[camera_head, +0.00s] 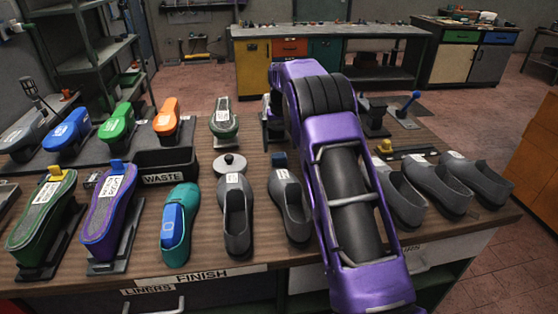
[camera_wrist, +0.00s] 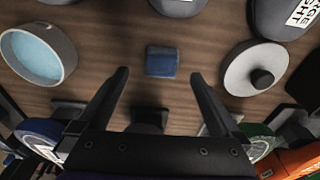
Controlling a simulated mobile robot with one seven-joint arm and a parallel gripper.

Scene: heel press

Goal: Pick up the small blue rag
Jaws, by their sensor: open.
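The small blue rag (camera_wrist: 162,61) shows in the wrist view as a small folded blue square lying on the brown wooden bench. In the head view, a small dark blue patch (camera_head: 279,159) behind a grey shoe appears to be the same rag. My gripper (camera_wrist: 160,75) is open and empty, its two black fingers spread apart. In the wrist view the rag lies just ahead of the fingertips, roughly centred between them. I cannot tell the height of the fingertips above the bench. In the head view my purple arm hides most of the gripper.
A round grey lid with a knob (camera_wrist: 262,68) and a pot with pale blue contents (camera_wrist: 37,55) flank the rag. Grey shoes (camera_head: 236,216) stand at the front; a black waste bin (camera_head: 165,163) and several coloured shoe forms (camera_head: 117,124) stand to the left.

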